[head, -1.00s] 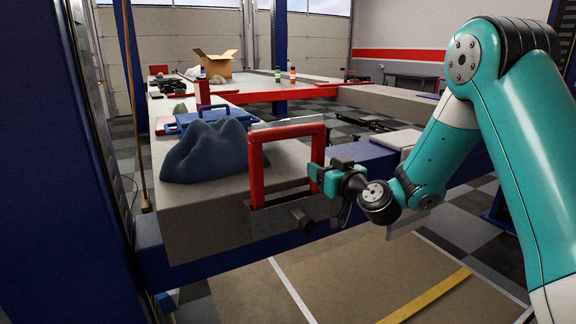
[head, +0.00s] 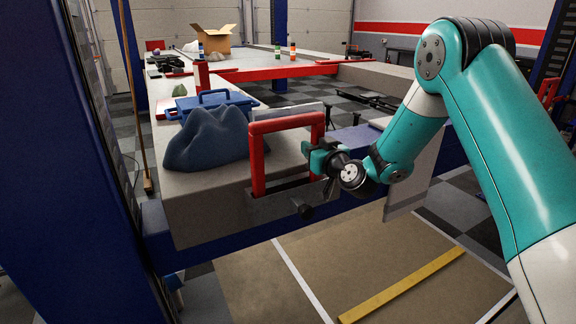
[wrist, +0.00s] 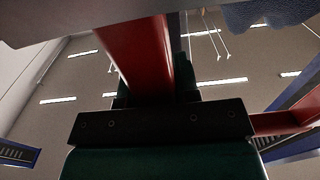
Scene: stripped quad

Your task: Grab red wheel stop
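The red wheel stop is a squared red tube frame (head: 258,160) standing upright at the near end of the grey lift runway, with a metal plate at its foot. My gripper (head: 318,158) is at its right upright, beside or around the tube, and overlaps it in the head view. In the wrist view a wide red bar (wrist: 140,55) runs down to the dark gripper block (wrist: 160,122), and a second red bar (wrist: 280,122) shows at the right. The fingertips are mostly hidden, so whether they press on the tube cannot be told.
A blue lift post (head: 70,150) stands close at left. A cardboard box (head: 213,40) is far back. Floor at front right is open.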

